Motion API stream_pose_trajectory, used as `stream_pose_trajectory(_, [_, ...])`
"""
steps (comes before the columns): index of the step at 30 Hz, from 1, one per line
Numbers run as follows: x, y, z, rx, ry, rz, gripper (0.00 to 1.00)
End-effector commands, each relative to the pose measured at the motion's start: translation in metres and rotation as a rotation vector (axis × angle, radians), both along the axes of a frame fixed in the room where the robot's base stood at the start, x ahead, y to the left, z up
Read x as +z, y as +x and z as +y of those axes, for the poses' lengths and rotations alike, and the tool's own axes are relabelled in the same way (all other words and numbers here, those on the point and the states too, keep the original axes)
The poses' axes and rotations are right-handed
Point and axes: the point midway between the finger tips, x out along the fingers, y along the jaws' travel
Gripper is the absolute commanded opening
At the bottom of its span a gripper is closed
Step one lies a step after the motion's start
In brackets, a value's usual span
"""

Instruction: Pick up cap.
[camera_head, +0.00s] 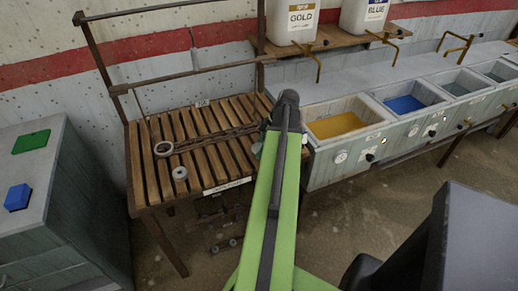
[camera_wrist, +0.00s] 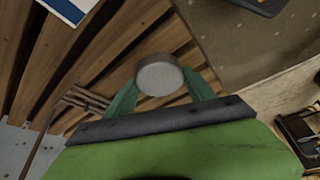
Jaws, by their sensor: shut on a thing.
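The cap (camera_wrist: 160,78) is a round grey piece with a flat, speckled face. In the wrist view it sits between the two green fingers of my gripper (camera_wrist: 160,92), which is shut on it. Wooden slats show behind it. In the head view my arm reaches to the right end of the slatted rack (camera_head: 207,185). There my arm hides most of the gripper, and I cannot make out the cap. From these views I cannot tell whether the cap touches the slats.
A grey ring (camera_head: 180,173) and a dark rod with a ring end (camera_head: 163,149) lie on the rack. A metal rail (camera_head: 190,73) crosses above it. Basins with yellow (camera_head: 336,124) and blue (camera_head: 404,103) contents stand right. A grey cabinet (camera_head: 70,190) stands left.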

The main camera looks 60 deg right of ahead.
Motion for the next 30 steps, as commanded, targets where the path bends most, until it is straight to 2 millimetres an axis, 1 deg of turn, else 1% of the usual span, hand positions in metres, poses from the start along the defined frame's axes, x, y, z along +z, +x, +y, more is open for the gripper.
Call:
stream_pose_trajectory(1, [0.012,0.000,0.000,0.000,0.000,0.000,0.22])
stream_pose_trajectory(6, [0.042,0.000,0.000,0.000,0.000,0.000,0.22])
stream_pose_trajectory(8, [0.047,-0.016,-0.001,-0.004,-0.001,0.000,0.22])
stream_pose_trajectory(15, [0.081,-0.072,-0.005,-0.004,0.000,0.000,0.22])
stream_pose_trajectory(18, [0.091,-0.092,-0.007,-0.003,0.000,0.000,0.22])
stream_pose_trajectory(21, [0.098,-0.106,-0.009,-0.003,0.001,0.001,0.22])
stream_pose_trajectory(24, [0.100,-0.114,-0.010,-0.001,0.000,0.000,0.22])
stream_pose_trajectory(30, [0.100,-0.117,-0.010,0.000,0.000,0.000,0.22])
